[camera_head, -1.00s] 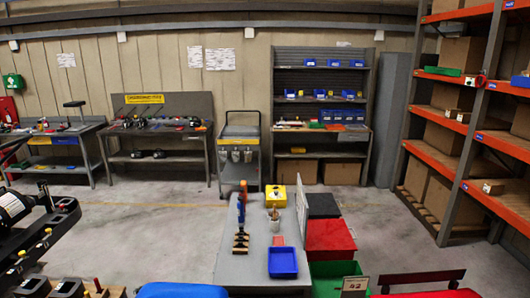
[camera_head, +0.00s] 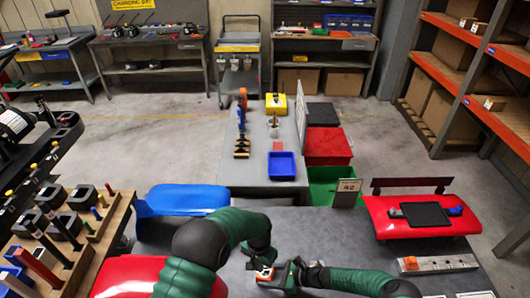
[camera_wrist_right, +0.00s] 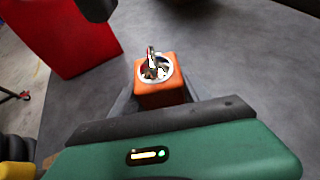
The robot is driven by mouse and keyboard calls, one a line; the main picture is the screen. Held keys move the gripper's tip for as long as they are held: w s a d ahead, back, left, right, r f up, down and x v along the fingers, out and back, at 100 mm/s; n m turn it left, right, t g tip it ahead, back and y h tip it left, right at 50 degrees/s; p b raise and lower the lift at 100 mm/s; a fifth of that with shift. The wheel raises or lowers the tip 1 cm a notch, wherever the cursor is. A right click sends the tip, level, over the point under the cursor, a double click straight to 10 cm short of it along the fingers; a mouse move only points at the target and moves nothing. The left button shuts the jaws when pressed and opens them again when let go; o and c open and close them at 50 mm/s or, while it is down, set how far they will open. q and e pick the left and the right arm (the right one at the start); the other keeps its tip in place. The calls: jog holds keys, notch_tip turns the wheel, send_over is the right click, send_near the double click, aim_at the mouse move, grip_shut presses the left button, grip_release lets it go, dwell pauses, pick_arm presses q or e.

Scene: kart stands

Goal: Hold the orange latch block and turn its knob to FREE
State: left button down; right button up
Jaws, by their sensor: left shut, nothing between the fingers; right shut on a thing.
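The orange latch block (camera_wrist_right: 160,95) is held between the dark fingers of my right gripper (camera_wrist_right: 158,100). On its top is a silver ring with a metal knob (camera_wrist_right: 152,66) standing up from it. In the head view the block (camera_head: 264,274) is small, above the grey table, with my right gripper (camera_head: 279,275) around it from the right. I cannot read any marks by the knob. My left gripper (camera_head: 260,260) is shut and empty, just behind the block in the head view. Its fingertips are too small to make out clearly.
The grey table (camera_head: 330,235) has free room behind the grippers. A red panel (camera_head: 425,213) with a dark tablet lies at the right, near a power strip (camera_head: 437,263). A blue seat (camera_head: 185,198) and a wooden tool rack (camera_head: 75,245) stand at the left.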

dwell(0.3)
jog(key=o, duration=1.1)
jog(key=shift+c, duration=0.2)
